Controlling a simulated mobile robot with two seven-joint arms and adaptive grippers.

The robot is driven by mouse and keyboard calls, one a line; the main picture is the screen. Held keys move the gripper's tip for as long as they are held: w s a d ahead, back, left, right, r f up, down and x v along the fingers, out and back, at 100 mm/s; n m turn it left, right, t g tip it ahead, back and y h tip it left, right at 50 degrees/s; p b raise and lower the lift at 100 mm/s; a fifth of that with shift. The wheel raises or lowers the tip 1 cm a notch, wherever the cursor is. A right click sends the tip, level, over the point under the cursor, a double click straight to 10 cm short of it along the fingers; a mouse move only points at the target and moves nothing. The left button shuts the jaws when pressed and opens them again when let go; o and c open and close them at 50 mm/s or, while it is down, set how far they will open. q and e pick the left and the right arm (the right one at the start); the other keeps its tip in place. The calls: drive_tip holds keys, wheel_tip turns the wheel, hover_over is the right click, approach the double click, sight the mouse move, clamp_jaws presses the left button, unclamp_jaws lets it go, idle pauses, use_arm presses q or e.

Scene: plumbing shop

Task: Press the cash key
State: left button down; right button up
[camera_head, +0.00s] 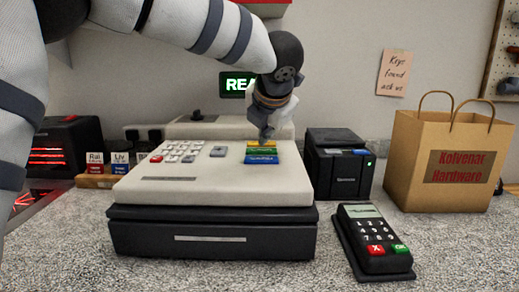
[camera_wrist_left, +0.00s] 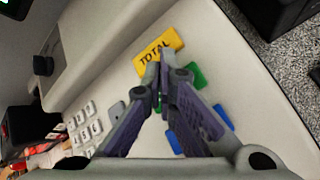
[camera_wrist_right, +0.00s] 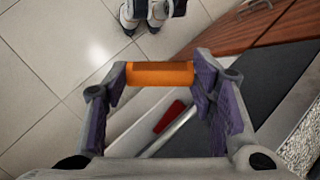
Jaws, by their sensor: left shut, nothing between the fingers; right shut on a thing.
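The pale cash register (camera_head: 215,185) stands on the counter. At the right of its sloped top are a yellow key (camera_head: 262,144), a green key (camera_head: 250,152) and a blue key (camera_head: 262,159). In the left wrist view the yellow key (camera_wrist_left: 158,52) reads TOTAL; the green key (camera_wrist_left: 196,76) and blue key (camera_wrist_left: 222,116) are partly hidden by the fingers, their words unreadable. My right gripper (camera_wrist_right: 160,76) is shut on an orange object (camera_wrist_right: 160,74), away from the register.
A card terminal (camera_head: 372,236) lies right of the register. A black printer (camera_head: 340,165) and a paper bag (camera_head: 430,175) stand behind it. Grey number keys (camera_head: 180,151) are on the register's left.

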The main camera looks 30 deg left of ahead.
sight(265, 150)
use_arm(q)
drive_tip(key=shift+f, duration=0.1)
drive_tip(key=shift+f, duration=0.45)
idle(0.4)
wheel_tip(265, 150, up, 7)
idle(0.7)
idle(0.7)
